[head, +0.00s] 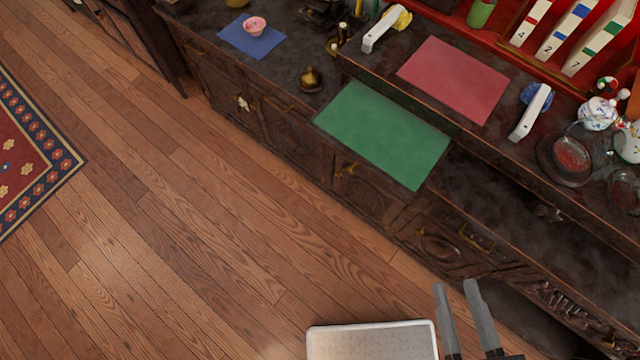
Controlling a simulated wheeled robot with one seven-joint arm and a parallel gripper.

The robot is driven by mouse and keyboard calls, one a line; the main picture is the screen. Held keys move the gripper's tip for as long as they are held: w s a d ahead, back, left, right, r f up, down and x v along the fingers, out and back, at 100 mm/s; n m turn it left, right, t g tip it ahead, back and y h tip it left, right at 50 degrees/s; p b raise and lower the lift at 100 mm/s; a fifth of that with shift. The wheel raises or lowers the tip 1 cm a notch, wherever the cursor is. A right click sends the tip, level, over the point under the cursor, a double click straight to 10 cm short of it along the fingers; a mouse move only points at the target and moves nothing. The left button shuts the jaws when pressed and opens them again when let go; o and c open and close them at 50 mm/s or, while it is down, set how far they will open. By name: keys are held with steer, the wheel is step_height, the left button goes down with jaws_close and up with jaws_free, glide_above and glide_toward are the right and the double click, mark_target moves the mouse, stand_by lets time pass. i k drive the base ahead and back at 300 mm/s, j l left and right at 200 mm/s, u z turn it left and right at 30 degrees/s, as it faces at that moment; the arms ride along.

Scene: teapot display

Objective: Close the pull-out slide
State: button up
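A dark carved wooden cabinet (375,201) runs diagonally across the view. No separate pull-out slide stands out clearly; I cannot tell which board it is or how far it is out. A green mat (385,133) lies on the cabinet's lower ledge, below the raised upper level. A dark recess shows under the upper level to the right of the mat. My gripper (454,286) is at the bottom of the view, in front of the cabinet's lower right part. Its two grey fingers are apart with nothing visible between them.
A red mat (454,77) and white handled objects (531,112) lie on the upper level. A teapot (598,113) and a glass dish (572,154) stand at right. A blue mat (252,36) bears a pink bowl (255,25). Wooden floor (190,230) is clear; a rug (30,150) lies left.

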mark_target(403, 151)
steer(key=k+u, duration=0.1)
steer(key=i+j+u, duration=0.1)
steer(key=j+u, duration=0.15)
steer(key=j, duration=0.15)
steer(key=i+j+u, duration=0.25)
steer(key=j, duration=0.15)
steer(key=i+j+u, duration=0.1)
steer(key=j+u, duration=0.2)
